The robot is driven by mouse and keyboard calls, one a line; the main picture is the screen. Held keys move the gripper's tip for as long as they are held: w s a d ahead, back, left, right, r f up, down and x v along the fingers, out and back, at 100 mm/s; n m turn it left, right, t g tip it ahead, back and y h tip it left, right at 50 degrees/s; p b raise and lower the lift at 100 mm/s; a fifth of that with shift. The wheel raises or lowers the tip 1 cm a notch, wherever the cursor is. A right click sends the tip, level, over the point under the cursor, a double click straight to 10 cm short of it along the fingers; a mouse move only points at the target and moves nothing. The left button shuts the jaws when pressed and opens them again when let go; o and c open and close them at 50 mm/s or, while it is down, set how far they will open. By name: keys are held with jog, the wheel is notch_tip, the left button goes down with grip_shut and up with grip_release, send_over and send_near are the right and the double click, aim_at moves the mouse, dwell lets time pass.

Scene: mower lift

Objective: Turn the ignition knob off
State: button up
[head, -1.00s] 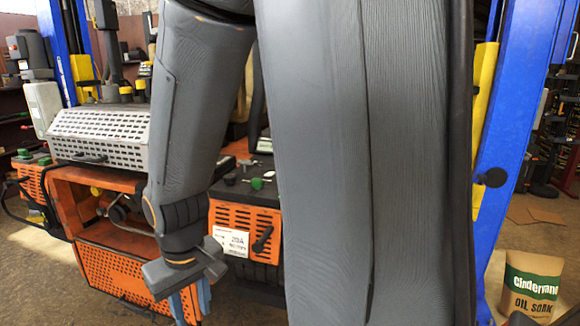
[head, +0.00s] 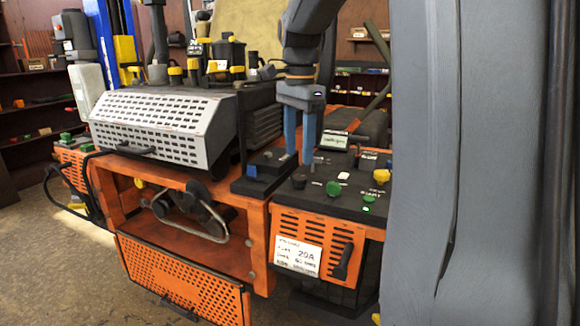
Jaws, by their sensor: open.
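The orange mower's black control panel (head: 338,205) is at the middle right of the head view. It carries a black knob (head: 299,181), a green knob (head: 333,188) and a yellow knob (head: 381,176). Labels are too small to read, so I cannot tell which is the ignition knob. My gripper (head: 299,158) points down with its two blue fingers apart and nothing seen between them. Its tips appear just above or behind the black knob; contact cannot be told.
A green light (head: 368,198) shows on the panel. A raised black block with a blue switch (head: 252,170) is left of my fingers. A perforated grey cover (head: 160,125) lies further left. My grey column hides the right side. Open floor lies at front left.

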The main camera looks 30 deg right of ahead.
aim_at(299, 177)
jog(key=shift+w+d+r+m, duration=0.25)
jog(key=shift+r+m, duration=0.05)
jog(key=shift+f+p, duration=0.85)
jog(key=shift+f, duration=2.9)
jog(key=c, duration=1.1)
